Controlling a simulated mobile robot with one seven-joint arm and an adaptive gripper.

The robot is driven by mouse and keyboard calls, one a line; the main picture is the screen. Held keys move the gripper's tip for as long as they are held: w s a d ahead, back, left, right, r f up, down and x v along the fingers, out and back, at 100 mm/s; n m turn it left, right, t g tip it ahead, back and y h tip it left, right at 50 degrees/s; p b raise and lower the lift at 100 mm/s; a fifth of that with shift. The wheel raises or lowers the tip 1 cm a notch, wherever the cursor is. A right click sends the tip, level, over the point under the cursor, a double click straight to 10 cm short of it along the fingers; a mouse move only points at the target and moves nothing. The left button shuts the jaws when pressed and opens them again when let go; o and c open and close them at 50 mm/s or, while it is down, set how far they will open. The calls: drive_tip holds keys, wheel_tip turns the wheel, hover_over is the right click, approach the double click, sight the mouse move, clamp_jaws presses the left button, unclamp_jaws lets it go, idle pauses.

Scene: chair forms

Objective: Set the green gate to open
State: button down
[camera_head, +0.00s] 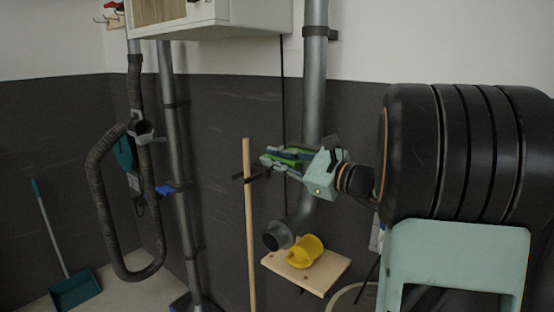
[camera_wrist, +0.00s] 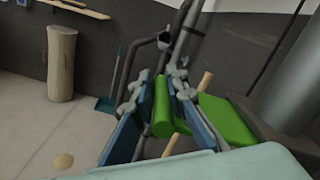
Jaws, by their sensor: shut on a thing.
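The green gate (camera_wrist: 226,120) sits against the grey vertical duct (camera_wrist: 293,85) at the right of the wrist view. Its green end piece (camera_wrist: 162,107) lies between the two blue finger pads of my gripper (camera_wrist: 160,125), which is shut on it. In the head view my gripper (camera_head: 277,164) reaches left across the front of the duct (camera_head: 314,80). Only a little of the green gate (camera_head: 288,154) shows there between the fingers; the rest is hidden. I cannot tell how far the gate's slide is pulled out.
A wooden pole (camera_head: 249,220) stands just left of my gripper. Below are a small wooden shelf (camera_head: 325,275) and a yellow piece (camera_head: 307,252) next to the duct's open end. Left are a second duct with a blue gate (camera_head: 167,190), a looped hose (camera_head: 96,200) and a dustpan (camera_head: 75,289).

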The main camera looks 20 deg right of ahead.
sight(299, 167)
drive_tip(key=shift+d+f, duration=0.1)
drive_tip(key=shift+f, duration=0.45)
drive_tip(key=c, duration=1.7)
unclamp_jaws()
drive_tip(key=shift+o, duration=0.2)
drive_tip(key=shift+r, duration=0.1)
drive_tip(key=v, duration=1.2)
